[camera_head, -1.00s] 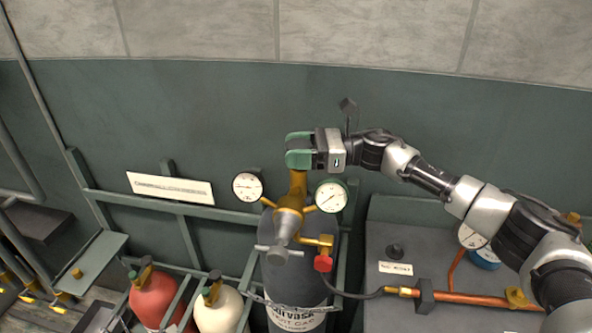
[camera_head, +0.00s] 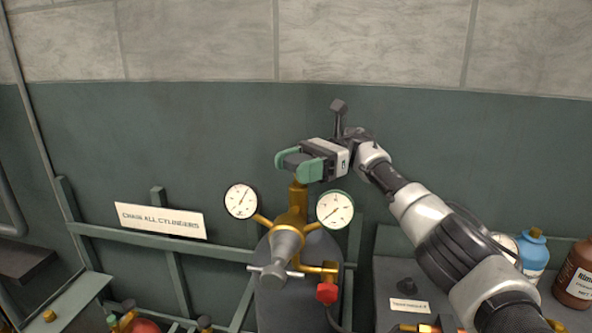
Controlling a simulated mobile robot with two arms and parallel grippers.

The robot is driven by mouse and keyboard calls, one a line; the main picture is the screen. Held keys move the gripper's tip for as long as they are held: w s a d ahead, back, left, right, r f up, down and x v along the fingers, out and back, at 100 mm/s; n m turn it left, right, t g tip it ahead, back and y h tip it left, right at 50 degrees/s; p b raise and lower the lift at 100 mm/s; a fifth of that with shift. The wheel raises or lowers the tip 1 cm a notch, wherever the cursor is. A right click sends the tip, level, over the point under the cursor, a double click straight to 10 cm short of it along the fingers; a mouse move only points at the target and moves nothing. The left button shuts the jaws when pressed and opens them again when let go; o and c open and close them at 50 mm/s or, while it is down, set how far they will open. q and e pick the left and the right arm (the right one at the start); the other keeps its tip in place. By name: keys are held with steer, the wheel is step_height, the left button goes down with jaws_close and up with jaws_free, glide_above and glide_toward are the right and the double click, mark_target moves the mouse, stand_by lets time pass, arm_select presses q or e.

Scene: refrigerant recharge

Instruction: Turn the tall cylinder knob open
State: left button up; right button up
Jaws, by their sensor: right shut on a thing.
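The tall cylinder (camera_head: 270,308) is dark grey and stands upright at the lower centre, its lower part cut off by the frame edge. A brass valve (camera_head: 297,198) rises from its top. My right gripper (camera_head: 291,163) is at the top of this brass stem, its green fingers pointing left and tilted. It is shut on the knob there, which the fingers mostly hide. My left gripper is out of view.
Two round gauges, left (camera_head: 241,200) and right (camera_head: 335,209), flank the valve close below the gripper. A grey T-handle (camera_head: 275,270) and a red knob (camera_head: 327,292) sit lower. A blue bottle (camera_head: 532,255) and a brown bottle (camera_head: 580,277) stand at right.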

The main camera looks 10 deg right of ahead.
mark_target(296, 159)
steer(key=shift+g, duration=0.3)
steer(key=o, duration=0.9)
step_height(296, 159, up, 4)
steer(key=shift+r+b, duration=0.1)
steer(key=shift+b, duration=0.2)
steer(key=shift+s+d+r+b, duration=0.5)
steer(key=shift+s+d+r, duration=0.65)
steer(key=shift+s+d, duration=0.25)
steer(key=shift+s+d+r+b, duration=0.55)
steer(key=shift+s+d+r, duration=0.65)
steer(key=shift+d, duration=0.3)
steer(key=shift+s+d+r+b, duration=0.5)
steer(key=shift+s+d+r, duration=0.6)
steer(key=shift+s+d, duration=0.3)
